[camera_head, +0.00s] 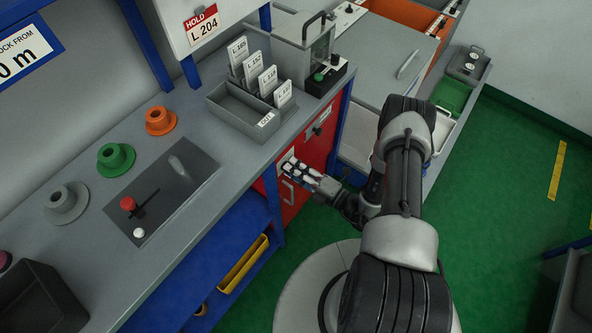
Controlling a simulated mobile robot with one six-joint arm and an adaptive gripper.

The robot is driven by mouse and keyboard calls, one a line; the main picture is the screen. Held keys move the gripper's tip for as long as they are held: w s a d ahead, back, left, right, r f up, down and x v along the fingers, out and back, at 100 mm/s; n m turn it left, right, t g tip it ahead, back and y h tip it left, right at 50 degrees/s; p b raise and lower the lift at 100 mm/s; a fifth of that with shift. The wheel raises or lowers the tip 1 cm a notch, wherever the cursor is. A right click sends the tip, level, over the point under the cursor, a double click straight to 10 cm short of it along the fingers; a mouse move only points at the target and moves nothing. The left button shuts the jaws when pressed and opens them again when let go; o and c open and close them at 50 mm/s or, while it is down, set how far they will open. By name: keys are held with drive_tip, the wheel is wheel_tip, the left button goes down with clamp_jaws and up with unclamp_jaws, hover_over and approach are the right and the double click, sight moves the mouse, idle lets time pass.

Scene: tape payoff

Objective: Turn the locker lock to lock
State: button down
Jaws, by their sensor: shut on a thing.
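The red locker (318,148) is set under the right end of the grey bench. A light lock plate (287,161) shows on its front at the left, and a pale handle (289,192) sits below it. My gripper (294,168) reaches the locker front from the right, with its fingertips at the lock plate. It is shut on the lock. The fingers hide most of the lock, so I cannot tell which way it is turned. The locker door looks closed.
The grey bench (75,256) carries a card tray (240,118), a small boxed device (305,45) and orange, green and grey spools. A blue shelf with a yellow bin (243,264) is left of the locker. Green floor (520,190) is open at right.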

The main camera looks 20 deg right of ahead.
drive_tip(key=shift+w+r, duration=0.1)
drive_tip(key=shift+r, duration=0.05)
idle(0.4)
drive_tip(key=c, duration=1.7)
unclamp_jaws()
drive_tip(key=shift+a+m, duration=0.1)
drive_tip(key=shift+m, duration=0.2)
drive_tip(key=shift+o, duration=0.2)
drive_tip(key=v, duration=1.2)
